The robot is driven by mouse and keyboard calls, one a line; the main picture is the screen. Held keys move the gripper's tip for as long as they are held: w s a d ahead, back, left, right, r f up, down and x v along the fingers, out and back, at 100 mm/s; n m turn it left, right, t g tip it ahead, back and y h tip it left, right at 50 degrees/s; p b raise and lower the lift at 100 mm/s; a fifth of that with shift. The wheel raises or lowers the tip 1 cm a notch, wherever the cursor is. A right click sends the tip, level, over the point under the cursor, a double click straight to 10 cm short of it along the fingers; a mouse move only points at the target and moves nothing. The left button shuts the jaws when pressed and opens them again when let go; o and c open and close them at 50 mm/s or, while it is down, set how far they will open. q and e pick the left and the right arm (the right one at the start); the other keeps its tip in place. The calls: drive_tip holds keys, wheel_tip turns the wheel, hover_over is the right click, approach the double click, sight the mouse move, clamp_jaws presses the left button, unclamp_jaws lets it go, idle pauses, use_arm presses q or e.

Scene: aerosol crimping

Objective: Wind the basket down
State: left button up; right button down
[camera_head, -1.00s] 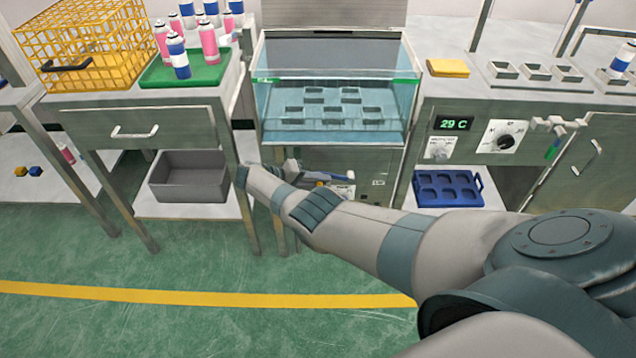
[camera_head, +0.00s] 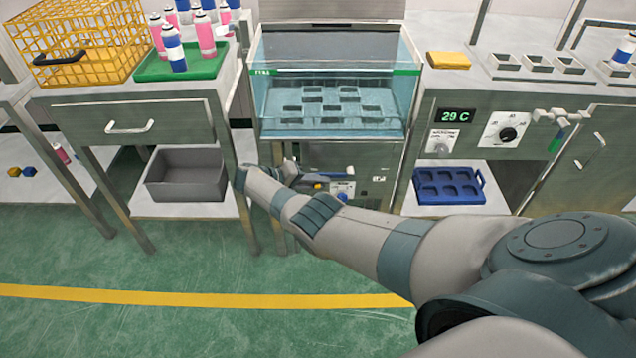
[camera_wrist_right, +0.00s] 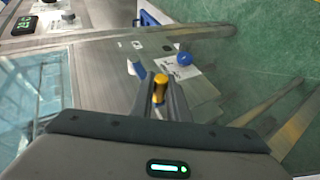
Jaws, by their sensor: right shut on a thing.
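A glass-fronted water tank (camera_head: 262,98) stands at the middle of the bench row. The basket, a tray with several dark square pockets (camera_head: 330,118), shows through its glass; I cannot tell its exact depth. My right gripper (camera_head: 308,180) is low in front of the cabinet under the tank, small and partly hidden by my wrist. In the right wrist view my right gripper (camera_wrist_right: 160,100) is shut on an upright orange crank handle (camera_wrist_right: 159,84), which stands between its fingers. The crank's arm is mostly hidden. My left gripper is not in view.
A blue knob (camera_wrist_right: 184,58) on a white label plate is close beyond the fingers. A yellow wire basket (camera_head: 120,45) and a green tray (camera_head: 205,72) with several cans stand at left. A blue rack (camera_head: 448,202) sits on the right lower shelf. The floor in front is clear.

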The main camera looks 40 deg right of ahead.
drive_tip(key=shift+a+f, duration=0.1)
drive_tip(key=shift+f, duration=0.05)
drive_tip(key=c, duration=1.8)
unclamp_jaws()
drive_tip(key=shift+o, duration=0.4)
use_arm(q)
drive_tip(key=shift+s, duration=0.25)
use_arm(e)
drive_tip(key=v, duration=1.7)
drive_tip(key=shift+a, duration=0.2)
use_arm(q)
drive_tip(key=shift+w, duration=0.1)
